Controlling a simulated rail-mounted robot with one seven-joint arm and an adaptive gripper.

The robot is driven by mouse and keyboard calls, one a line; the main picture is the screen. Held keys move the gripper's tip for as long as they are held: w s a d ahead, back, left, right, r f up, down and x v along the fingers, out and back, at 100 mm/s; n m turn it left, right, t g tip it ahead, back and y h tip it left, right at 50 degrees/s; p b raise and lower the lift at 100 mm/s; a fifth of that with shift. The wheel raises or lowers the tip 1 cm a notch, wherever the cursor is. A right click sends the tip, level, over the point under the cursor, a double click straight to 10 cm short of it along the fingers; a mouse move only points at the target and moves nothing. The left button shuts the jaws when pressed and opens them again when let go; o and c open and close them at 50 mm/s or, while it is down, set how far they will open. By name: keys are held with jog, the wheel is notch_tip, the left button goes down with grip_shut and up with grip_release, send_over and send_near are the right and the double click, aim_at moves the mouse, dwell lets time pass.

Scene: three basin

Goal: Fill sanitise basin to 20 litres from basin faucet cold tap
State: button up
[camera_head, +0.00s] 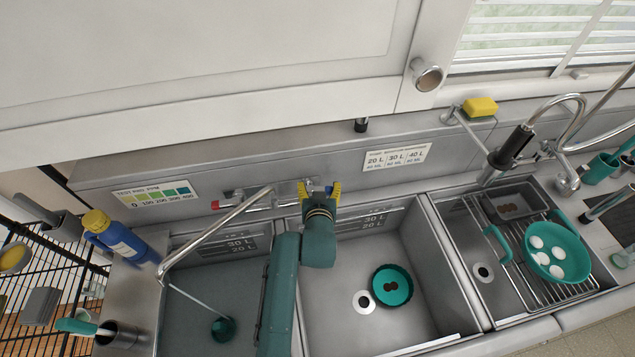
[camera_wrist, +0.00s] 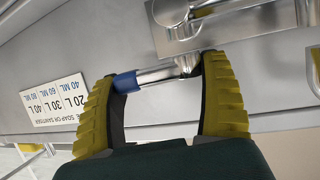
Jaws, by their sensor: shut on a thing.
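My gripper (camera_head: 320,190) is at the back wall above the middle basin. In the wrist view its yellow fingers (camera_wrist: 160,90) are shut around the blue-banded cold tap handle (camera_wrist: 148,77). The faucet's chrome spout (camera_head: 215,232) reaches out over the left basin (camera_head: 195,315). A red-banded handle (camera_head: 226,195) is on the faucet's left. The left basin and the middle basin (camera_head: 330,315) have 30 L and 20 L marks on their back walls. Which one is the sanitise basin I cannot tell. I see no clear water level in either. My arm hides part of both.
A green bowl (camera_head: 392,285) lies in the middle basin by the drain. A dark green piece on a thin rod (camera_head: 223,329) is in the left basin. A blue bottle (camera_head: 118,238) stands left.

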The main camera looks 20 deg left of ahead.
jog(key=h+b, duration=0.1)
jog(key=m+h+b, duration=0.1)
jog(key=f+m+t+b, duration=0.1)
jog(key=b, duration=0.1)
jog(key=shift+s+d+h, duration=0.2)
jog(key=shift+d+h, duration=0.1)
jog(key=shift+h, duration=0.1)
jog(key=m+b, duration=0.1)
jog(key=b, duration=0.1)
jog(key=h+b, duration=0.1)
jog(key=b, duration=0.1)
jog(key=shift+s+m+h, duration=0.2)
jog(key=shift+m+h, duration=0.1)
jog(key=shift+m, duration=0.1)
jog(key=m+h+b, duration=0.1)
jog(key=b, duration=0.1)
jog(key=m+h+b, duration=0.1)
jog(key=b, duration=0.1)
jog(key=h+b, duration=0.1)
jog(key=b, duration=0.1)
jog(key=shift+s+d+r+m+h, duration=0.1)
jog(key=shift+s+r+m+h, duration=0.2)
jog(key=shift+s+r+m, duration=0.1)
jog(key=shift+r+b, duration=0.1)
jog(key=shift+b, duration=0.35)
jog(key=shift+r+m+h, duration=0.1)
jog(key=shift+m+h, duration=0.2)
